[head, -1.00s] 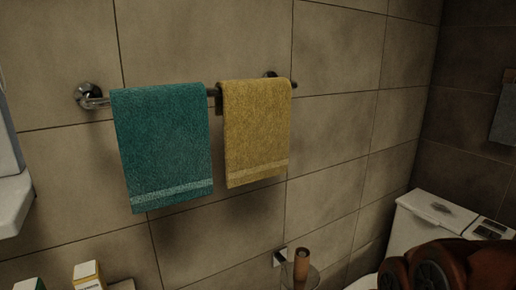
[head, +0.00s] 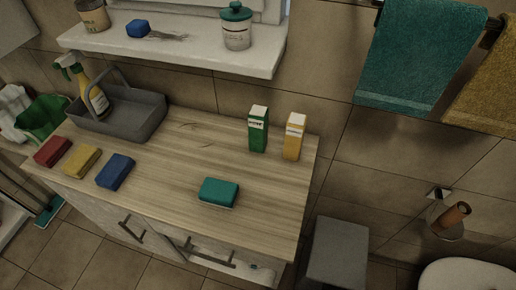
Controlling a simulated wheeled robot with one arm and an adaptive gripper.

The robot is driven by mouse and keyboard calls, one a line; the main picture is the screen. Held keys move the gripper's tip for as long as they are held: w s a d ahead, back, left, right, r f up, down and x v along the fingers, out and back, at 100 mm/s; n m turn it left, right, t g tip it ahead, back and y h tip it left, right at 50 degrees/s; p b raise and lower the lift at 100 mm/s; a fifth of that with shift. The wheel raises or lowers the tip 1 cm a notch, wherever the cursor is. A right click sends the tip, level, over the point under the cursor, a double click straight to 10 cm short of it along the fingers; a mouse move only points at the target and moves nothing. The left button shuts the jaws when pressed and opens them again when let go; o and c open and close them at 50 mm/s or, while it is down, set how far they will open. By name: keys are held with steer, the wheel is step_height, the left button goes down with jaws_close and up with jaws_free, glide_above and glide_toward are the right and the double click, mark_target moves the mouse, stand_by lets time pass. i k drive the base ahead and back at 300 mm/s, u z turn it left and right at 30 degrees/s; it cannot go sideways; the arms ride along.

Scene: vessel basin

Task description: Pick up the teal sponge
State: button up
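The teal sponge (head: 218,192) lies flat on the wooden counter top (head: 262,215), right of the middle and near the front edge. It is a small block with a paler underside, apart from the other things on the counter. My gripper is not in view in the head view now.
A blue sponge (head: 115,171), yellow sponge (head: 82,161) and red sponge (head: 53,151) lie to the left. A grey caddy (head: 118,125) with a spray bottle stands behind them. A green carton (head: 258,130) and yellow carton (head: 293,137) stand behind the teal sponge.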

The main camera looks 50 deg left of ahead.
mark_target(218, 192)
steer(key=u, duration=2.5)
